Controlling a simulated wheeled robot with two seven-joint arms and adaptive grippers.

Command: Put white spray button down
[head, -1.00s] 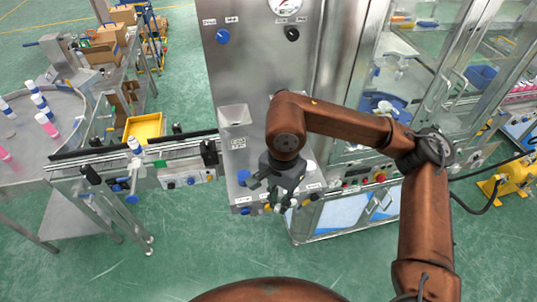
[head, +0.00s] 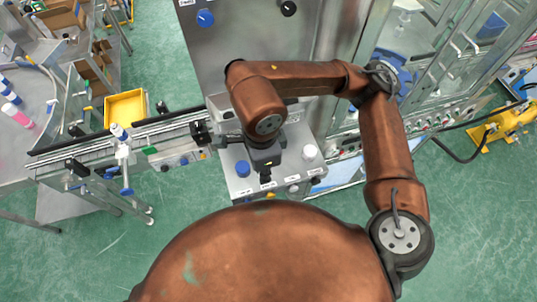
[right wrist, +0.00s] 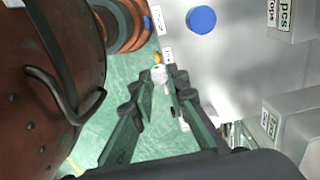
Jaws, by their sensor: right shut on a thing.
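My right gripper (right wrist: 158,82) is shut on a small white piece, which looks like the white spray button (right wrist: 158,73), seen between its dark fingertips in the right wrist view. In the head view the right gripper (head: 265,174) points down at the front of the grey machine panel (head: 225,158), between a blue knob (head: 243,168) and a white round knob (head: 309,151). The held piece cannot be made out in the head view. My left gripper is not in view.
A conveyor (head: 100,150) with a white bottle (head: 118,131) runs in from the left. A yellow tray (head: 125,108) stands behind it. A glass-doored cabinet (head: 440,65) stands to the right. Green floor (head: 90,245) is free in front.

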